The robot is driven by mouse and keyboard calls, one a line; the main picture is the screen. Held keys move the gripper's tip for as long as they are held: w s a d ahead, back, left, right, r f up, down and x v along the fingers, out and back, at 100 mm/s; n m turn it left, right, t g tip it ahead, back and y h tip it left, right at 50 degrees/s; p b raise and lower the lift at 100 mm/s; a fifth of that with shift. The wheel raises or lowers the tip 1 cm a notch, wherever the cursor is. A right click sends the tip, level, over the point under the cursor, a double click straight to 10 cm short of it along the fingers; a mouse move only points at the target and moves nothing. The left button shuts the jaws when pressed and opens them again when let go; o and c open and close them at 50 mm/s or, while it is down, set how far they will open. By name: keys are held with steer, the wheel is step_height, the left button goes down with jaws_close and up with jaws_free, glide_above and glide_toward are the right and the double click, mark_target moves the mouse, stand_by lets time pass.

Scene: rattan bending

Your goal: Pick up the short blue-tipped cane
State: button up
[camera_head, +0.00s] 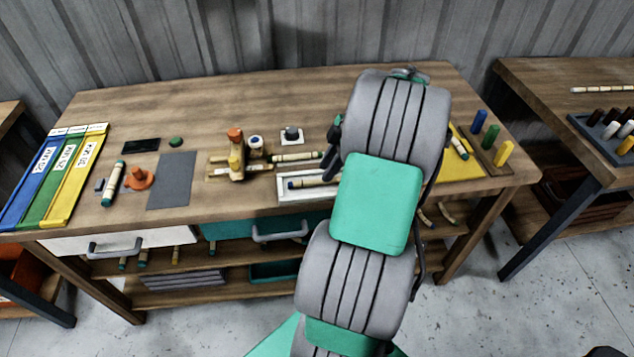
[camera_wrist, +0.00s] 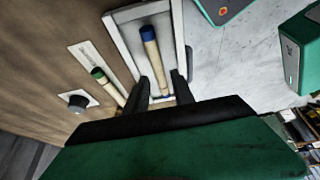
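The short blue-tipped cane (camera_head: 308,183) lies in a white tray (camera_head: 284,196) near the table's front edge. In the wrist view the pale cane (camera_wrist: 154,58) lies lengthwise in the tray (camera_wrist: 116,24), its blue tip away from my gripper. My gripper (camera_wrist: 163,88) is open, its two dark fingers on either side of the cane's near end, with gaps visible. I cannot tell the height of the fingers above the tray. In the head view my arm hides most of the gripper and the cane's right end.
A green-tipped cane (camera_head: 297,157) lies just behind the tray, near a dark knob on a white plate (camera_head: 292,135). A wooden jig (camera_head: 237,160) stands left of the tray. Coloured pegs (camera_head: 491,137) stand at the right. A grey mat (camera_head: 171,181) is bare.

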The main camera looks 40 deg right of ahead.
mark_target(318, 182)
steer(key=x, duration=0.4)
steer(key=shift+w, duration=0.1)
steer(key=shift+d+r, duration=0.1)
steer(key=shift+c, duration=0.4)
jaws_close()
